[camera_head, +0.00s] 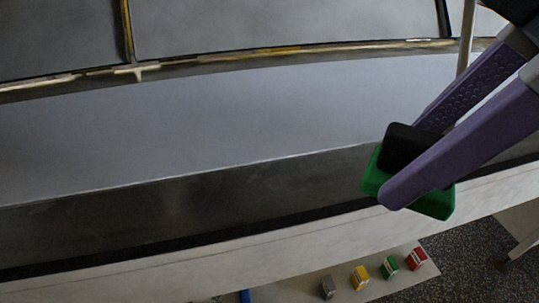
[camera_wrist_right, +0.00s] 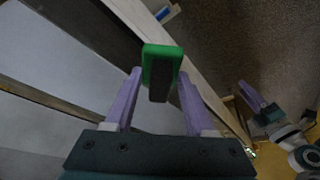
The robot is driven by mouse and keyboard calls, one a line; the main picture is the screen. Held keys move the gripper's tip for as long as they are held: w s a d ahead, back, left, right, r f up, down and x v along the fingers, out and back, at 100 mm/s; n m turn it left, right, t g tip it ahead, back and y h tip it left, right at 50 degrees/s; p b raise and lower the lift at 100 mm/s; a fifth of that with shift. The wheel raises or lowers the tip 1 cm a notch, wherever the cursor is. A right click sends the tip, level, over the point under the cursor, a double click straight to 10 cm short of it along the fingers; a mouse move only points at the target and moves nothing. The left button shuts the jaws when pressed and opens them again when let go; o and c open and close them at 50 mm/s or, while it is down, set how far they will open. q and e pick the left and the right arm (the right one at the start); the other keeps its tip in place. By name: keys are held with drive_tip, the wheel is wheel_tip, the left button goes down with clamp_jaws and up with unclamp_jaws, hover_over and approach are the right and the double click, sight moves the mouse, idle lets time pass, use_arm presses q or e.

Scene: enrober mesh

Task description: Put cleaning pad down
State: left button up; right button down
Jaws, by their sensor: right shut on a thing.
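The cleaning pad (camera_head: 438,205) is a green block with a black grip part on top. My right gripper (camera_head: 396,168) has purple fingers and is shut on the pad, one finger on each side of the black part. The pad is over the dark metal edge strip at the right of the head view; I cannot tell whether it touches anything below. In the right wrist view the pad (camera_wrist_right: 162,50) shows between the fingertips. My left gripper (camera_wrist_right: 258,97) shows small at the right of the right wrist view; its opening is unclear.
A wide grey metal surface (camera_head: 180,140) lies behind a pale front ledge (camera_head: 230,238). Below are small grey (camera_head: 327,287), yellow (camera_head: 360,277), green (camera_head: 389,267) and red (camera_head: 416,258) blocks on a pale board, with a blue item (camera_head: 245,297) at its left.

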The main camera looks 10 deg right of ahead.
drive_tip(key=s+a+f+n+g+y+b, duration=0.1)
drive_tip(key=s+f+n+b, duration=0.15)
drive_tip(key=f+b, duration=1.35)
drive_tip(key=s+f+n+g+b, duration=0.15)
drive_tip(key=f+n+b, duration=0.25)
drive_tip(key=f+b, duration=1.25)
drive_tip(key=s+a+f+n+g+y+b, duration=0.1)
drive_tip(key=s+f+n+b, duration=0.15)
drive_tip(key=f+b, duration=1.35)
drive_tip(key=b, duration=0.5)
hover_over(282, 302)
drive_tip(key=d, duration=0.2)
drive_tip(key=f, duration=0.4)
drive_tip(key=shift+w+a, duration=0.1)
drive_tip(key=shift+a, duration=0.1)
wheel_tip(282, 302, down, 4)
drive_tip(key=b, duration=0.3)
drive_tip(key=shift+r, duration=0.35)
drive_tip(key=shift+c, duration=1.2)
unclamp_jaws()
